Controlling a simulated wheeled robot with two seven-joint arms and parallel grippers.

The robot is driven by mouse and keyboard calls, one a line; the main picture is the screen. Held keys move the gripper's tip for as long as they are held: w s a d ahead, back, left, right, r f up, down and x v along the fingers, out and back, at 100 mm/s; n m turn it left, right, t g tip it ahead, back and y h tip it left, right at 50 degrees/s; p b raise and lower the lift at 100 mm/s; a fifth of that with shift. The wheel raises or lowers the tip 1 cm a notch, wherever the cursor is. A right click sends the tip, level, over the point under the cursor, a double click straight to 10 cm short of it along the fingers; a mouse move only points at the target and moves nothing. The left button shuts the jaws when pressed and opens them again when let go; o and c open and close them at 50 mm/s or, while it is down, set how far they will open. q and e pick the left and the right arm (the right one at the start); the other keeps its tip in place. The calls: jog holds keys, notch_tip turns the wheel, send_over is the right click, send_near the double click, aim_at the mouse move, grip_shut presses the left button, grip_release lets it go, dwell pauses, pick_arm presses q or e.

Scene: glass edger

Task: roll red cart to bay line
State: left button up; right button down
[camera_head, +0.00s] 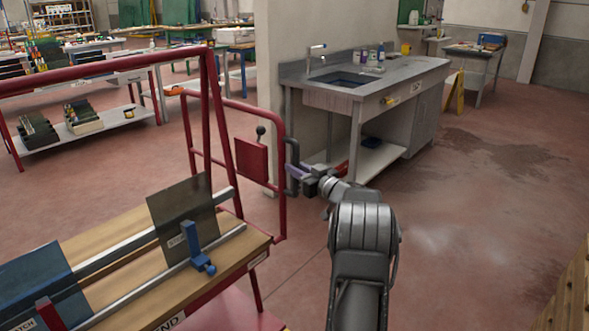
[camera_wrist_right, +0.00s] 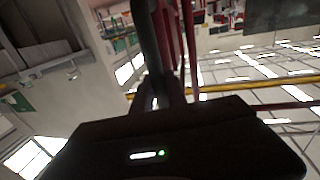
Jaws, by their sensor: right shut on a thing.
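The red cart (camera_head: 210,120) has a red tubular frame and a wooden deck (camera_head: 258,242), and it fills the left of the head view. A dark upright handle (camera_head: 291,158) stands at its right side. My right gripper (camera_head: 300,174) is shut on this handle; in the right wrist view the dark bar (camera_wrist_right: 149,40) runs up from the jaws. The fingertips are partly hidden. No bay line can be made out clearly on the floor. My left gripper is not in view.
The deck carries a dark glass pane (camera_head: 183,215), metal rails and a blue clamp (camera_head: 197,248). A grey sink bench (camera_head: 400,82) stands beyond my right gripper. A yellow floor sign (camera_head: 455,93) is beside it. Open red floor (camera_head: 470,230) lies at right; slatted wood (camera_head: 573,290) is at the lower right edge.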

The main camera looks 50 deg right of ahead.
jog(key=c, duration=1.3)
grip_release()
jog(key=v, duration=0.8)
jog(key=shift+w, duration=0.1)
